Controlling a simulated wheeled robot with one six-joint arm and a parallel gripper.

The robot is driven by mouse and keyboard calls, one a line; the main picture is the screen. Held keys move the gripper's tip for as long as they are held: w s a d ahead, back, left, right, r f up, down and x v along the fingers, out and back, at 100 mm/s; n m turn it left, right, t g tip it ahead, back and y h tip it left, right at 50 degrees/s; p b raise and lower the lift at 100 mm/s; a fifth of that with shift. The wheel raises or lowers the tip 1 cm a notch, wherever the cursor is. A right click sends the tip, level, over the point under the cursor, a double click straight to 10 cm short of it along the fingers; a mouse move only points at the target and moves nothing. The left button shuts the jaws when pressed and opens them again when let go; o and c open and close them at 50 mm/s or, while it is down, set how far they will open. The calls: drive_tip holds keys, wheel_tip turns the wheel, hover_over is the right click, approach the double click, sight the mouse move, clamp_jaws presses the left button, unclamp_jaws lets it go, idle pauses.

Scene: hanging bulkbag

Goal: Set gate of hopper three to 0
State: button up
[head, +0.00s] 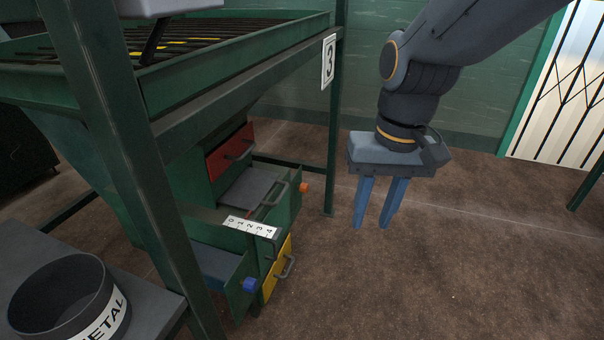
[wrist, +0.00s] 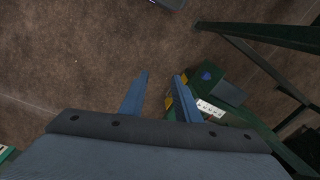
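Hopper three is the green frame with a white sign (head: 328,60) reading 3, at the left of the head view. Under it, a white scale (head: 249,227) numbered 0 to 4 lies along the green outlet box. A grey plate (head: 250,187) with a bar handle (head: 277,193) sticks out behind the scale; I cannot tell its exact reading. A red panel (head: 231,150) and a yellow panel (head: 279,267) also have handles. My gripper (head: 372,227) is open and empty, pointing down, to the right of the outlet and apart from it. The scale also shows in the wrist view (wrist: 210,108).
A dark round bin (head: 62,300) labelled METAL stands on a grey surface at lower left. The brown floor at right is clear.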

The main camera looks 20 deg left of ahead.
drive_tip(key=w+a, duration=0.6)
drive_tip(key=w, duration=0.1)
drive_tip(key=m+y+p, duration=0.1)
drive_tip(key=m+p, duration=0.3)
approach(282, 192)
drive_tip(key=shift+a+f, duration=0.2)
drive_tip(key=shift+f, duration=1.05)
drive_tip(key=shift+a+f, duration=0.2)
drive_tip(key=shift+f, duration=1.05)
drive_tip(key=shift+a+f, duration=0.15)
drive_tip(key=shift+f, duration=1.05)
drive_tip(key=shift+c, duration=0.4)
clamp_jaws()
